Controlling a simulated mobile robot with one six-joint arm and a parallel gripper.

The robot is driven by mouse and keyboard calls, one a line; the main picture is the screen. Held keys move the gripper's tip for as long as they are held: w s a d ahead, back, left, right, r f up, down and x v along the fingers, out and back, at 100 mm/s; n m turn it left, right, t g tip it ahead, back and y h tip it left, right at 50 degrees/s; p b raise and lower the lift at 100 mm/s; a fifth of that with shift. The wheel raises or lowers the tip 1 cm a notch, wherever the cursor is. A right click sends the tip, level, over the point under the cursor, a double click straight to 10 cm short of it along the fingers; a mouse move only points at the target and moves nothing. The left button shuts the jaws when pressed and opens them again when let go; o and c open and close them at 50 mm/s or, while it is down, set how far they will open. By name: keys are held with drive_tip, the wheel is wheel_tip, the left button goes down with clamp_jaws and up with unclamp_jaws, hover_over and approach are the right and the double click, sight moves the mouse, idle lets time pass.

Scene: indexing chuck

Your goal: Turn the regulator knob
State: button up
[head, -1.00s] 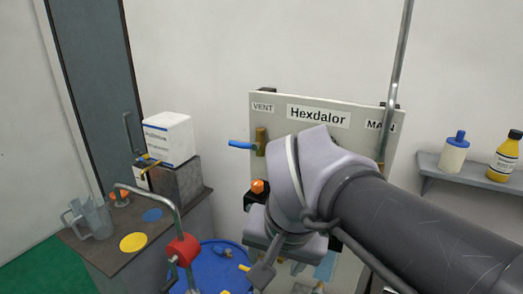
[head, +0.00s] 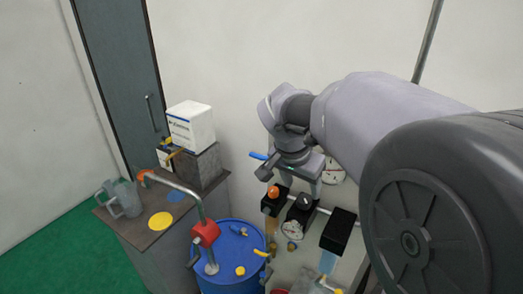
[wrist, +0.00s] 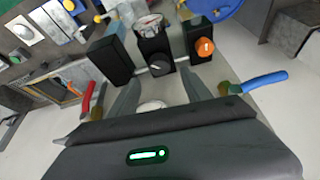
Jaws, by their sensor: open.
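A dark knob with a white mark (head: 305,201) sits on the middle black box of the wall panel, next to a round gauge (head: 292,230). I take it as the regulator knob, though no label on it is readable. In the wrist view the knob (wrist: 160,66) lies just ahead of my fingertips, roughly centred between them. My gripper (head: 303,186) is open and empty, with its fingers (wrist: 160,82) spread. In the head view it is close above the knob. I cannot tell whether either finger touches the box.
An orange knob (wrist: 206,47) on a black box and another black box (wrist: 110,62) flank the middle one. A blue lever (wrist: 264,82) and a red lever (wrist: 87,95) stand beside the fingers. A blue drum (head: 222,260) stands below left, near a bench with a white box (head: 190,125).

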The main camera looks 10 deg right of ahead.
sight(304, 199)
drive_tip(key=x, duration=0.6)
drive_tip(key=shift+f, duration=0.2)
drive_tip(key=shift+c, duration=0.3)
clamp_jaws()
drive_tip(key=shift+f+n+y+b, duration=0.1)
drive_tip(key=shift+n+y+b, duration=0.2)
drive_tip(key=shift+n+b, duration=0.35)
drive_tip(key=n+t, duration=0.1)
drive_tip(key=n, duration=0.1)
drive_tip(key=shift+d+n+y, duration=0.1)
drive_tip(key=shift+n+y, duration=0.25)
drive_tip(key=shift+y, duration=0.05)
drive_tip(key=shift+o, duration=0.3)
unclamp_jaws()
